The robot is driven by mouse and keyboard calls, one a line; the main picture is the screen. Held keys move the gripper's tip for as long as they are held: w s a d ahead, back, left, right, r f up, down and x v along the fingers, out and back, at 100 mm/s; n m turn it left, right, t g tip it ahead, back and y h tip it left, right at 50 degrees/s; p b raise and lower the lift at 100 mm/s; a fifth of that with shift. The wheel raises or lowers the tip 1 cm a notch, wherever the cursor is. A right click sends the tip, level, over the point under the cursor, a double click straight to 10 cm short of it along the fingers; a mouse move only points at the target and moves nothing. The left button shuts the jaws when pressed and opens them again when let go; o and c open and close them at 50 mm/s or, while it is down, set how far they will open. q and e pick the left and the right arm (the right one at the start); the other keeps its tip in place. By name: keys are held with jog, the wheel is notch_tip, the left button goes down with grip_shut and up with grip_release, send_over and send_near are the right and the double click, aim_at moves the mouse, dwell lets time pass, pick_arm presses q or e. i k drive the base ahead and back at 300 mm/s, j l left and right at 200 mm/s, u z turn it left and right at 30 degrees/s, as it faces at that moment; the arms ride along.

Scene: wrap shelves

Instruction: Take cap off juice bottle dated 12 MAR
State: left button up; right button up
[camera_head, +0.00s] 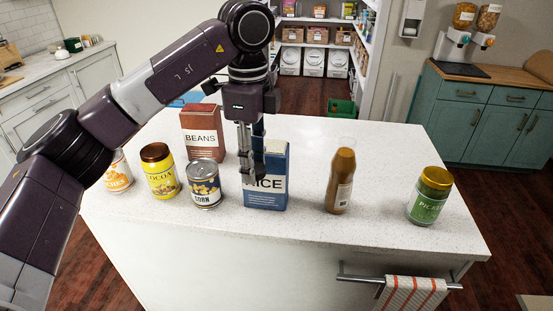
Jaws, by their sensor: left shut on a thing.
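A brown bottle (340,182) with a white label stands on the counter, right of centre. Its label is too small to read, so I cannot confirm a date. My left gripper (251,178) points down at the left part of the blue RICE box (270,195), left of the bottle and apart from it. Its fingers are close together and overlap the box's face, hiding part of it. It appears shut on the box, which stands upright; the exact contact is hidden. My right gripper is not in view.
On the white counter (300,245) stand a CORN can (204,189), a yellow cocoa jar (160,178), a BEANS box (201,125) and an orange-labelled container (119,177). A green jar (430,200) stands at right. Clear counter surrounds the bottle.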

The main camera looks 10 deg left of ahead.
aim_at(343, 165)
jog(key=i, duration=1)
